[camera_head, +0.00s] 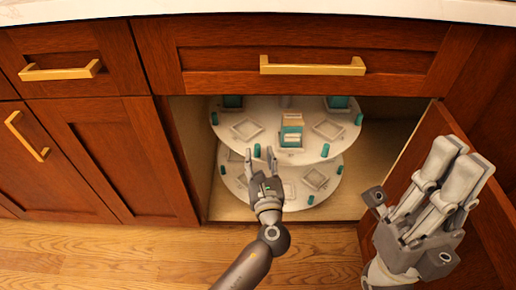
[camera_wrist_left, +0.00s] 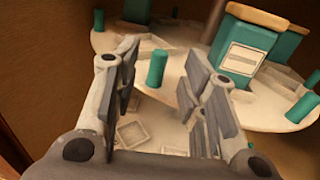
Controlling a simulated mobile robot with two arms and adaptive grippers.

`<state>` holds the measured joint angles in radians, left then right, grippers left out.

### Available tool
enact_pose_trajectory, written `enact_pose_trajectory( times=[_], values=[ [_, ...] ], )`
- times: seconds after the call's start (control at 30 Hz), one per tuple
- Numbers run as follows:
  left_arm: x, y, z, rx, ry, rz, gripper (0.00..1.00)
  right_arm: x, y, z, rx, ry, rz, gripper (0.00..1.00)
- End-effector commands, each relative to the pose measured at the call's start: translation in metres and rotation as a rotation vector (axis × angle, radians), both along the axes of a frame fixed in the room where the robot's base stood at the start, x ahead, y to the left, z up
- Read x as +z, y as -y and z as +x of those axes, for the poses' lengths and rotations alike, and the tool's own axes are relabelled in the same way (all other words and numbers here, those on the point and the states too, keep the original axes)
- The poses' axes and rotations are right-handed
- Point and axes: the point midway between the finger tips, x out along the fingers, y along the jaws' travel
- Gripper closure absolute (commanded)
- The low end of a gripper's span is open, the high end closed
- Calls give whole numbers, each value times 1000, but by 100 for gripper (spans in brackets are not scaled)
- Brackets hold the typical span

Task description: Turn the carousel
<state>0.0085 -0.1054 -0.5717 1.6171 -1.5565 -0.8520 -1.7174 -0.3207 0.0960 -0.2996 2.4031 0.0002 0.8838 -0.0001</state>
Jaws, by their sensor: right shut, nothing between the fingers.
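The carousel has two white round tiers inside the open cabinet: the upper tier (camera_head: 306,154) and the lower tier (camera_head: 290,205). Teal pegs stand around their rims. The upper tier also shows in the left wrist view (camera_wrist_left: 222,103). My left gripper (camera_head: 260,157) is open at the front left of the upper tier. A teal peg (camera_wrist_left: 157,67) appears between its fingers (camera_wrist_left: 160,75) in the left wrist view, with visible space on both sides; its exact depth is unclear. My right gripper (camera_head: 462,160) is shut and empty, in front of the open door at right.
A teal box with a tan top (camera_head: 291,130) stands on the upper tier, with shallow white square frames around it. The open cabinet door (camera_head: 430,150) is at right. A drawer front (camera_head: 310,45) with a gold handle (camera_head: 312,66) lies above the opening.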

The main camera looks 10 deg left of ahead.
Motion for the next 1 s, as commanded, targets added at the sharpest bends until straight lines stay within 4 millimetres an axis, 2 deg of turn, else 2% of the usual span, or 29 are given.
enact_pose_trajectory(
  times=[0.03, 0.2, 0.4, 1.0],
  values=[
    [-1, 3, -12, -2, -2, 0, 61, 0, 0, 0, 0, -1, 0, 100],
    [-1, 12, -43, -2, -1, 1, 61, 0, 0, 0, 0, -2, -2, 100],
    [0, 18, -64, -1, -1, 2, 61, -1, 0, 0, 1, -2, -1, 100],
    [0, 20, -66, -2, 0, -1, 61, -1, 0, 0, 1, -2, -1, 100]
  ],
)
